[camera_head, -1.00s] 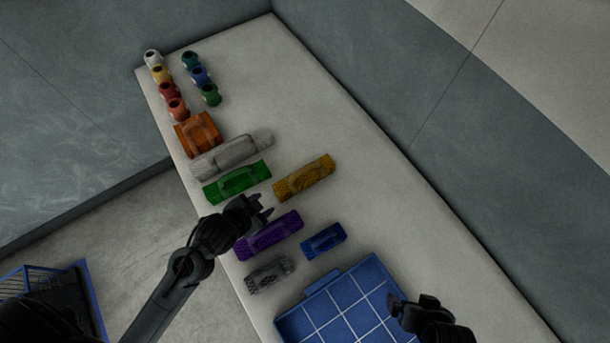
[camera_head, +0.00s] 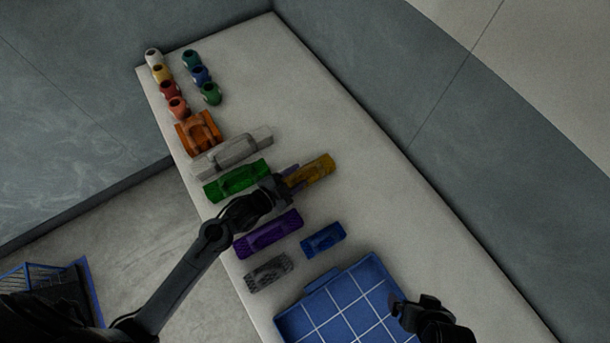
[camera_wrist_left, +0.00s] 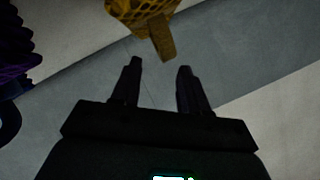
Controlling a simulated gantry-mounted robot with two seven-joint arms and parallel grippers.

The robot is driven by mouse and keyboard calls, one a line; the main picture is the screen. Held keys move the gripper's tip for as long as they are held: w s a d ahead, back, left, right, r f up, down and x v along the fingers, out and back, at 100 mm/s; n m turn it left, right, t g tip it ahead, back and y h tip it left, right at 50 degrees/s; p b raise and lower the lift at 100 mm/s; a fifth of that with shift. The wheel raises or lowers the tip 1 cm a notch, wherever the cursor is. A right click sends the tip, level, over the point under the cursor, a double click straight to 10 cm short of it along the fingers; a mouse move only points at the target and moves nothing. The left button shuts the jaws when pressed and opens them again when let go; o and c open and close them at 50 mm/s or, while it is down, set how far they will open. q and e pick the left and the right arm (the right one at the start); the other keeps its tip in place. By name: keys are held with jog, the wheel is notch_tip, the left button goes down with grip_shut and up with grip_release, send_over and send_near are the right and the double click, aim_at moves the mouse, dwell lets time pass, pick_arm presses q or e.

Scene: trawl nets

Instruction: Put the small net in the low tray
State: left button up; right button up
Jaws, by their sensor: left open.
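Rolled nets lie on the pale table. The small ones are a blue net (camera_head: 324,240) and a grey net (camera_head: 268,273), both near the tray; I cannot tell which the task means. The low tray (camera_head: 350,308) is blue with a white grid, and its visible floor is empty. My left gripper (camera_head: 288,181) is open and empty, at the near end of the yellow net (camera_head: 314,172). In the left wrist view the yellow net (camera_wrist_left: 140,10) is beyond the open fingers (camera_wrist_left: 160,68). My right gripper (camera_head: 397,304) is over the tray's right side; its jaws are unclear.
Purple (camera_head: 268,234), green (camera_head: 236,181), white-grey (camera_head: 233,152) and orange (camera_head: 199,132) nets lie along the table's left side. Several coloured spools (camera_head: 170,91) stand at the far end. The table's right side (camera_head: 400,210) is clear.

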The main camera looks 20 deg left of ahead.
aim_at(307, 168)
pick_arm(q)
jog(key=shift+x, duration=2.7)
jog(key=shift+w+a, duration=0.1)
jog(key=shift+a, duration=0.1)
jog(key=shift+r, duration=0.1)
grip_shut()
